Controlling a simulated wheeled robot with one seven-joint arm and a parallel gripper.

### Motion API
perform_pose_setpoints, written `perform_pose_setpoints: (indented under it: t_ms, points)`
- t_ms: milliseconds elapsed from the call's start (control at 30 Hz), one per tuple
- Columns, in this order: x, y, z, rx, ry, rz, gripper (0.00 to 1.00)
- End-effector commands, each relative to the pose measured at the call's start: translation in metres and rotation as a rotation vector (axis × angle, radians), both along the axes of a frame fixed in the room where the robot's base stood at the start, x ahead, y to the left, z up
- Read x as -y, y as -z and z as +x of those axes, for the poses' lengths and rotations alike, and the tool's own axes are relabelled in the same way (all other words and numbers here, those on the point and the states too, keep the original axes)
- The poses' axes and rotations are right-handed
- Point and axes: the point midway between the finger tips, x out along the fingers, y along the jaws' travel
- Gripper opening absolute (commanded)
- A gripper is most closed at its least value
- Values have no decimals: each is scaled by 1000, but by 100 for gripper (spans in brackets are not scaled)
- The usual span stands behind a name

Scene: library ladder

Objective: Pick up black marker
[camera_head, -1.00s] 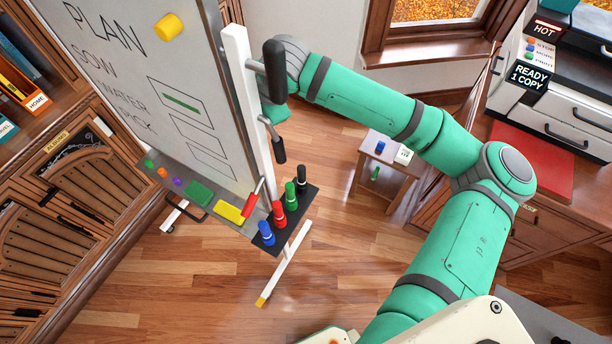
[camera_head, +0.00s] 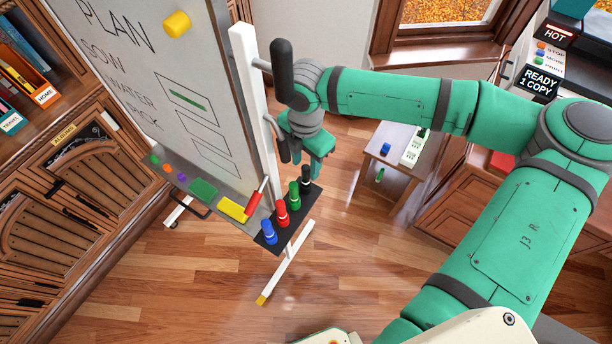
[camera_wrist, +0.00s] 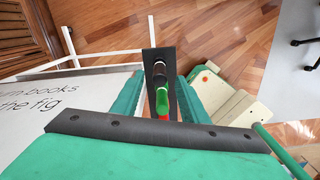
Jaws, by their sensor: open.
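The black marker (camera_head: 306,176) stands upright at the far end of a black holder (camera_head: 268,238) on the whiteboard's ledge. In the head view it is just below my gripper (camera_head: 312,164). In the wrist view the black marker (camera_wrist: 158,69) shows near the upper part of the holder, beyond the fingertips, with the green marker (camera_wrist: 162,101) closer to the camera. My gripper is open and empty, its green fingers on either side of the row in the wrist view. The lower part of the black marker is hidden.
Green (camera_head: 294,194), red (camera_head: 282,212) and blue (camera_head: 268,232) markers stand in the same holder. The whiteboard (camera_head: 150,80) and its white post (camera_head: 255,110) are close to the left of my gripper. A small side table (camera_head: 400,155) stands to the right.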

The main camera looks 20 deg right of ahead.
Motion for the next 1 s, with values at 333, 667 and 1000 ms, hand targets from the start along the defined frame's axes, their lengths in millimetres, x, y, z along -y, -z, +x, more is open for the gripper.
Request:
perform_pose_setpoints:
  t_ms: [333, 667, 1000]
  points:
    - [0, 34, 0, -1, 1, 0, 40]
    - [0, 61, 0, 2, 1, 1, 40]
    - [0, 60, 0, 2, 1, 1, 0]
